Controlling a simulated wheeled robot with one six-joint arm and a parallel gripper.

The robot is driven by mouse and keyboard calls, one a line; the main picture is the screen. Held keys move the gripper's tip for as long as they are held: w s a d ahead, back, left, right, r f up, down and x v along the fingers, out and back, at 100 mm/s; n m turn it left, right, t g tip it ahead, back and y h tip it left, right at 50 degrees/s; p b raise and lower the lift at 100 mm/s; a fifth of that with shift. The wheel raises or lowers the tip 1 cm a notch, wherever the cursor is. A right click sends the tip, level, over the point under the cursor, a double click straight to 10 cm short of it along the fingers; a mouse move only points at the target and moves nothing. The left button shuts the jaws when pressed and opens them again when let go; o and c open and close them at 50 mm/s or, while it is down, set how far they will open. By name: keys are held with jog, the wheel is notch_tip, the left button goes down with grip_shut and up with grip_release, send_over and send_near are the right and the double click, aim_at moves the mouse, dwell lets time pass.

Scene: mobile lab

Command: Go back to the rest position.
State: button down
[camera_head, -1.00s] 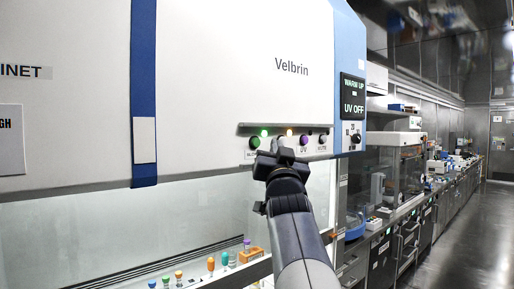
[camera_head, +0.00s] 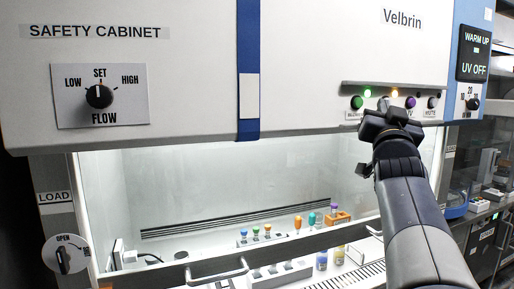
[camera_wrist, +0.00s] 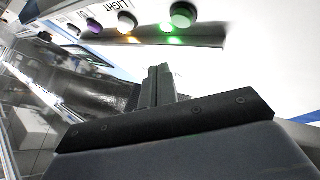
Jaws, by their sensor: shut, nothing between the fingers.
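My gripper (camera_head: 391,118) is raised in front of the safety cabinet (camera_head: 190,60), near its button row at the right. Its fingers are shut and empty; in the wrist view the fingers (camera_wrist: 158,85) stand together below the buttons. The green button (camera_head: 357,102) has a lit green lamp above it, and a yellow lamp (camera_head: 382,93) is lit beside it.
Below the raised sash, several colour-capped vials (camera_head: 297,224) stand inside the cabinet. A flow knob (camera_head: 99,96) and an open/close knob (camera_head: 64,259) are at the left. A bench with equipment (camera_head: 487,200) stands to the right.

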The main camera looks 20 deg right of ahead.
jog(key=p, duration=0.2)
jog(key=w+p, duration=0.1)
jog(key=p, duration=0.1)
jog(key=shift+r, duration=0.25)
jog(key=s, duration=0.5)
jog(key=shift+s+d+f, duration=0.15)
jog(key=shift+s+f, duration=0.1)
jog(key=shift+s, duration=0.05)
jog(key=w+b, duration=0.3)
jog(key=w, duration=0.3)
jog(key=shift+a+f, duration=0.25)
